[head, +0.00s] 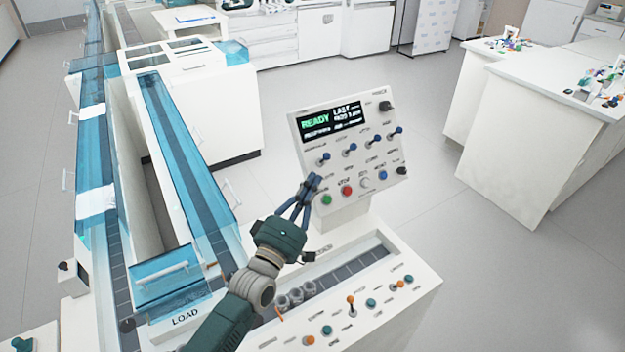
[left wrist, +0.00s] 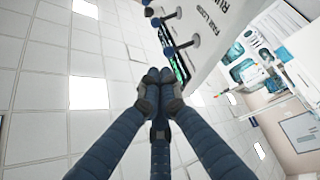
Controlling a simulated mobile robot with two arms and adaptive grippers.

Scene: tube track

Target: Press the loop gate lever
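The upright control panel (head: 345,165) carries several small levers with blue tips, such as one at the upper left (head: 325,157), and a row of coloured buttons. The labels are too small to tell which lever is the loop gate one. My left gripper (head: 313,182) is in front of the panel's lower left, near the green button (head: 327,200); contact cannot be told. In the left wrist view, its fingertips (left wrist: 160,78) are together with nothing visible between them. Blue-tipped levers (left wrist: 185,44) stand out from the panel just beyond the tips there. My right gripper is not in view.
A lit display (head: 332,121) is on the panel. Below it, a console (head: 405,300) has orange and teal controls and a tray with clear round pieces. A blue-covered tube track (head: 185,150) runs along the left. White benches (head: 545,130) stand at the right, with open floor between.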

